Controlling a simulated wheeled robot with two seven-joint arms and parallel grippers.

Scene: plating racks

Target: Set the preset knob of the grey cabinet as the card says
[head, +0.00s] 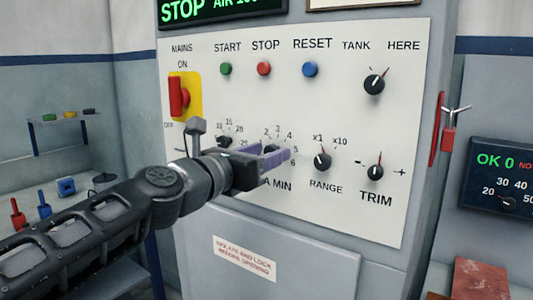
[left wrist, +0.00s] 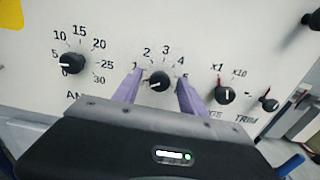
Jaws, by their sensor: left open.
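The grey cabinet's white panel (head: 225,85) fills much of the head view. My left gripper (head: 280,156) is in front of the panel's middle, open. In the left wrist view its two purple fingers (left wrist: 159,78) stand on either side of a black knob (left wrist: 158,82) with a numbered scale starting at 1. I cannot tell whether they touch it. The knob's white mark seems to point to the lower left. Its name label is hidden by the gripper. The knob is mostly hidden in the head view. A framed card (head: 360,3) is cut off at the top, its text unseen.
A 0 to 30 knob (left wrist: 73,64) is left of the fingers. The RANGE knob (head: 322,161) and TRIM knob (head: 375,172) are to the right. A red MAINS switch (head: 179,95) is at upper left. A red padlock (head: 448,138) hangs at the cabinet's right side.

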